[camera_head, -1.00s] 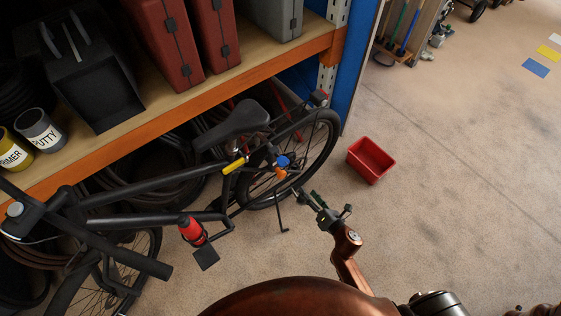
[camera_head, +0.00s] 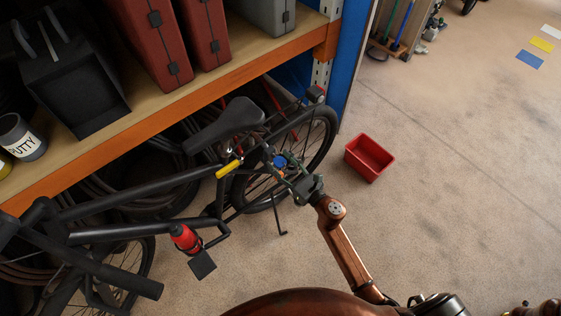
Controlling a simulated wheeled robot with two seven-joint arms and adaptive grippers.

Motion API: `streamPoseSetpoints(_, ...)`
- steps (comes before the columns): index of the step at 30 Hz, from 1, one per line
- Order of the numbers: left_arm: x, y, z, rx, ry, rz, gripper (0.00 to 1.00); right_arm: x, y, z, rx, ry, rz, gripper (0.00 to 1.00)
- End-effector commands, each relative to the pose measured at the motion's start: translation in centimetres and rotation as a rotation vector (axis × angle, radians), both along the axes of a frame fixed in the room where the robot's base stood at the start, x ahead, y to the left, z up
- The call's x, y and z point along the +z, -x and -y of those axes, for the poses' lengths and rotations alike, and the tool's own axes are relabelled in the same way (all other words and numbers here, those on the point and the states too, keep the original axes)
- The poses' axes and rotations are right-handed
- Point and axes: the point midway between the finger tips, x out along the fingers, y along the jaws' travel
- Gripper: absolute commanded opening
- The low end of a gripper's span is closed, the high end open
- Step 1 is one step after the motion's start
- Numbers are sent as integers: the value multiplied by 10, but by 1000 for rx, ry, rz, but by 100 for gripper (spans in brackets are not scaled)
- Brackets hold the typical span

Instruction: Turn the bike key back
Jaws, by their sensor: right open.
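A black bike (camera_head: 150,185) leans along the front of the shelf, with its rear wheel toward the right. A small blue piece (camera_head: 280,161), which may be the key's head or part of the lock, shows by the rear wheel. My right gripper (camera_head: 284,169) reaches in from the lower right. Its open fingers are at the blue piece, partly in front of it. I cannot tell whether they touch it, and the key's angle is too small to read. My left gripper is not in view.
The orange-edged shelf (camera_head: 180,108) overhangs the bike. A red bin (camera_head: 369,158) stands on the floor to the right.

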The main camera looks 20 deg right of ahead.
Motion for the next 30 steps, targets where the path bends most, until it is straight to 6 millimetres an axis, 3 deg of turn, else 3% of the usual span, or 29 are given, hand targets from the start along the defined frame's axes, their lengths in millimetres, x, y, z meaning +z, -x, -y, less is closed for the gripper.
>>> streamPoseSetpoints(8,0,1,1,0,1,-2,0,0,-1,0,0,-1,-1,49)
streamPoseSetpoints(26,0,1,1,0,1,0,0,0,-1,0,-1,-1,-1,7)
streamPoseSetpoints(30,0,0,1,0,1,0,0,0,-1,0,-1,-4,-3,7)
